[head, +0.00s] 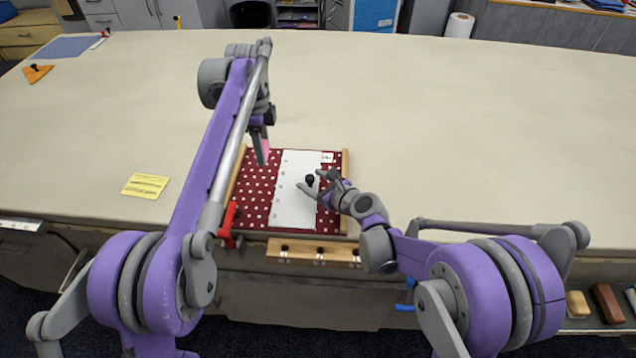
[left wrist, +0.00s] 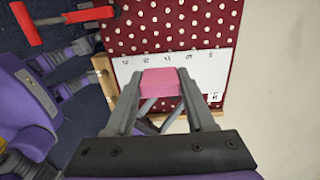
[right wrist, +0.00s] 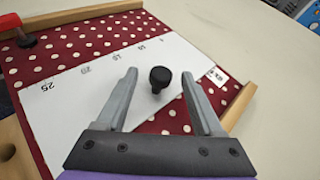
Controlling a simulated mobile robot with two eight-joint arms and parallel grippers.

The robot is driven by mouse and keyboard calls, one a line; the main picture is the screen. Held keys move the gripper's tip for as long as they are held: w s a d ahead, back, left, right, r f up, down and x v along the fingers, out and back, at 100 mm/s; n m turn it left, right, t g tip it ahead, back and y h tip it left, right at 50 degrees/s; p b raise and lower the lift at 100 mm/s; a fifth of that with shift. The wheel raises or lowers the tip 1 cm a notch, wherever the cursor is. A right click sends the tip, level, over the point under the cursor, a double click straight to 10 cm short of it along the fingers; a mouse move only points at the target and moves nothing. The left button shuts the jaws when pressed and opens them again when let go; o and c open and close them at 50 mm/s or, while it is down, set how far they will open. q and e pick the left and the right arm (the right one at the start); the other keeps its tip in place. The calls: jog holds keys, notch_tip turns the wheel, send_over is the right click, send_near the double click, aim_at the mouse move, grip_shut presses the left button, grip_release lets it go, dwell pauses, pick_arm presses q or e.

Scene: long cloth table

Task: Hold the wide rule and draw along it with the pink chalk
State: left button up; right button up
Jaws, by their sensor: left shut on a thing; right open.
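The wide rule (head: 290,208) is a white plate with printed numbers and a black knob (head: 310,180). It lies on a dark red cloth with white dots (head: 256,190). My left gripper (head: 263,154) is shut on the pink chalk (left wrist: 160,83), held near the far left corner of the cloth; whether the chalk touches anything I cannot tell. My right gripper (head: 312,183) is open, its fingers on either side of the black knob, which also shows between them in the right wrist view (right wrist: 160,78). The fingers stand apart from the knob.
Wooden strips (head: 345,165) edge the cloth board left and right. A yellow note (head: 145,186) lies left. The far table is largely clear.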

grip_shut()
dwell(0.3)
dwell(1.2)
